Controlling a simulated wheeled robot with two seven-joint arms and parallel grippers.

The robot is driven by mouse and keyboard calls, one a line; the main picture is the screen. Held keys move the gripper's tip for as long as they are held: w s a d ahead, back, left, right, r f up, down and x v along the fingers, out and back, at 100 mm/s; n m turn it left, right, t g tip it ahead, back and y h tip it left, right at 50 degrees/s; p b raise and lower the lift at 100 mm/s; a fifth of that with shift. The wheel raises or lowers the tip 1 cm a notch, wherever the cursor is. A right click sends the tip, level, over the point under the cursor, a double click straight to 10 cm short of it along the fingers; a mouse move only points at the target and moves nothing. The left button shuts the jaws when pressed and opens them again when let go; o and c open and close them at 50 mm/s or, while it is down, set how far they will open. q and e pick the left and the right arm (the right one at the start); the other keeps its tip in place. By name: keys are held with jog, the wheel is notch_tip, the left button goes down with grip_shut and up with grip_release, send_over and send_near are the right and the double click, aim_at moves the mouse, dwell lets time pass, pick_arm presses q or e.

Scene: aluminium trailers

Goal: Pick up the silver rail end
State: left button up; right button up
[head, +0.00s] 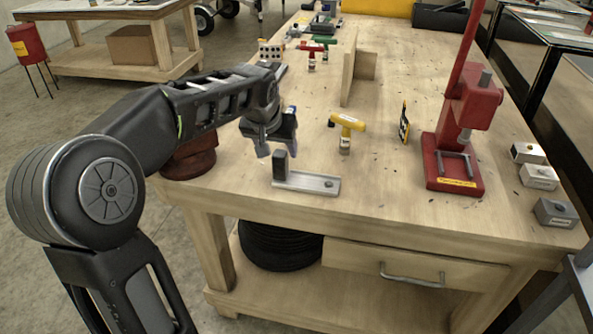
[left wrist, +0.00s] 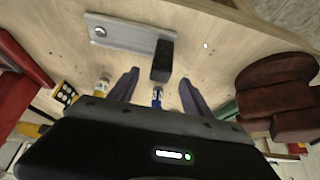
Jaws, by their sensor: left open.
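The silver rail end (head: 312,184) lies flat near the front left edge of the wooden bench. It is a short silver rail with a black upright block (head: 280,166) at its left end and a small dark round feature at the other. My left gripper (head: 277,149) is open, pointing down just behind and above the black block. In the left wrist view the rail end (left wrist: 122,34) lies beyond my open fingers (left wrist: 159,80), its black block (left wrist: 163,60) near the gap between them. Nothing is held. My right gripper is not in view.
A yellow-handled tool (head: 347,123) stands behind the rail end. A red press (head: 455,170) stands to the right, with grey blocks (head: 540,177) near the right edge. Dark red stacked pieces (head: 188,158) sit at the left edge. Bench surface right of the rail is clear.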

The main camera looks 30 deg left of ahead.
aim_at(282, 161)
pick_arm(q)
jog(key=shift+x, duration=1.3)
jog(key=x, duration=0.5)
jog(key=shift+f+p, duration=0.15)
jog(key=shift+p, duration=0.25)
jog(key=shift+c, duration=0.4)
grip_shut()
